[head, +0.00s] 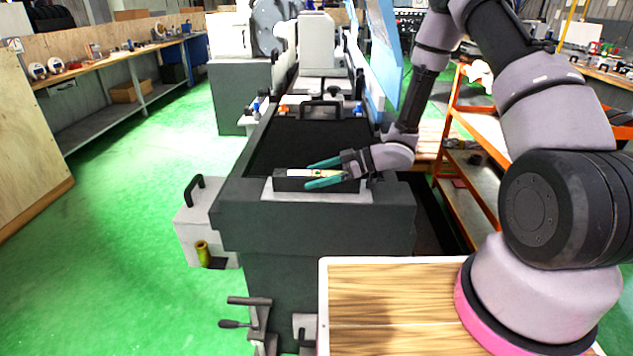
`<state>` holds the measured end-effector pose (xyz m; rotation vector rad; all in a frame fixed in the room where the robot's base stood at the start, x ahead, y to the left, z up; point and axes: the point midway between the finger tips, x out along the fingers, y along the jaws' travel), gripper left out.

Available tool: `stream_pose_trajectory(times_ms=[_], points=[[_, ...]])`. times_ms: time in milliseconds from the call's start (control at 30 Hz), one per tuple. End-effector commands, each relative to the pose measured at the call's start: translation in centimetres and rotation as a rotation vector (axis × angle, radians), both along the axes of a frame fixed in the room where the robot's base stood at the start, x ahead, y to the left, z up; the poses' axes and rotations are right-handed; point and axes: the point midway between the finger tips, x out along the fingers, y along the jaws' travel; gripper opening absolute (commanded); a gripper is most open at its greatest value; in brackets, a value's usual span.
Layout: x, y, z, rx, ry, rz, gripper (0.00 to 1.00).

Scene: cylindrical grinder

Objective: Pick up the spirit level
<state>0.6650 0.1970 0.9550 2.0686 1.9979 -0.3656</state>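The spirit level (291,181) appears to be the small dark bar with a pale, yellowish top. It lies on a light plate (318,192) at the near end of the grinder. My gripper (309,175) reaches in from the right, with its two teal fingers spread apart. One finger is on the far side of the level and the other passes in front of its near side. The fingers look open around the level; a dark gap shows by the far finger. The near finger hides part of the level's front. Contact on the near side cannot be made out.
The grinder's dark bed (314,145) runs away behind the level, with a black handle (320,109) farther back. A blue panel (384,50) stands to its right. An orange-framed shelf (478,150) is right of my forearm. The green floor at left is clear.

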Motion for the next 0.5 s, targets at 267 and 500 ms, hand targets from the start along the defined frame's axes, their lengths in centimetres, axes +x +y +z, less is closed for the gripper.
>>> stream_pose_trajectory(times_ms=[267, 500], points=[[0.00, -0.02, 0.02, 0.000, 0.000, 0.000, 0.00], [0.02, 0.03, 0.13, 0.002, -0.003, 0.002, 0.00]])
